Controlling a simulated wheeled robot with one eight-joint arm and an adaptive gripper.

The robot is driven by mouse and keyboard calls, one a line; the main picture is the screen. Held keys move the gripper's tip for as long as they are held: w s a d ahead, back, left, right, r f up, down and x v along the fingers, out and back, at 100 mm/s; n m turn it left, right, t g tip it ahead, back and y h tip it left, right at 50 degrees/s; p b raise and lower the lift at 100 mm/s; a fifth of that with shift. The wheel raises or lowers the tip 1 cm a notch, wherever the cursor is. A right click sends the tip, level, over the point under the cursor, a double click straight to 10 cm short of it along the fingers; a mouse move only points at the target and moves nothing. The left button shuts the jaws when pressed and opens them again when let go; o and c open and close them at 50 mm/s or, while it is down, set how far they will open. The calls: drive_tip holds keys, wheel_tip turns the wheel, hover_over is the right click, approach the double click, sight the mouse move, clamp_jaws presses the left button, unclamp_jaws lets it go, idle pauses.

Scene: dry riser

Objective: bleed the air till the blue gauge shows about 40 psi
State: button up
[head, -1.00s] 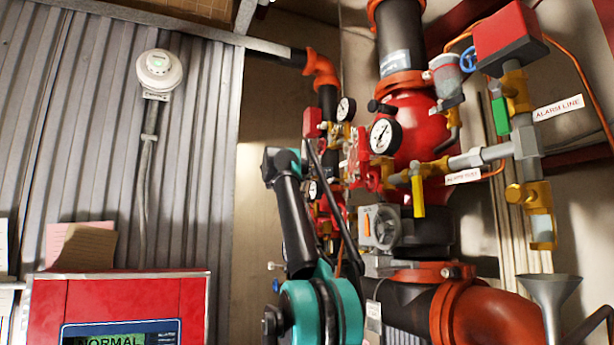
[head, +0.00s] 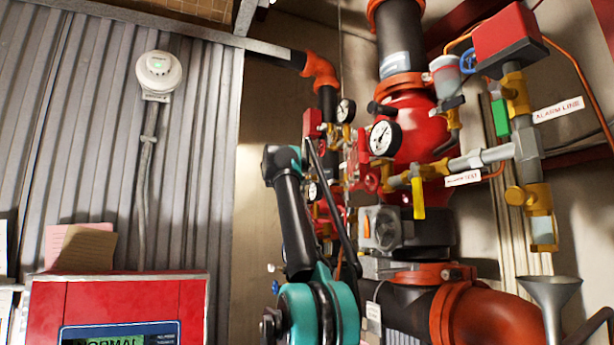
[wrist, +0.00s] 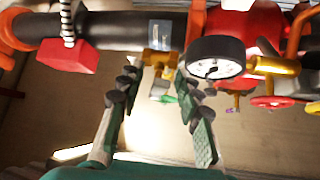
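No gauge here shows a clearly blue marking. In the head view a large white-faced, black-rimmed gauge (head: 385,138) is on the red valve body. A smaller gauge (head: 345,110) is behind it to the left, and another (head: 313,191) is lower, partly hidden by my arm. The wrist view shows a black-rimmed gauge (wrist: 215,58), its dial too small to read. My gripper (wrist: 157,97) is open and empty in the wrist view. A brass valve (wrist: 160,62) with a small green part (wrist: 168,98) shows between and beyond the fingers; contact is not visible.
Red and black riser pipework fills the right side, with a yellow-handled valve (head: 418,195) and a funnel (head: 550,292). A red panel (head: 120,298) reading NORMAL is at lower left. A red handwheel (wrist: 272,102) is right of my fingers in the wrist view.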

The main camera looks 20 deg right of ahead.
drive_tip(key=v, duration=1.2)
drive_tip(key=shift+o, duration=0.3)
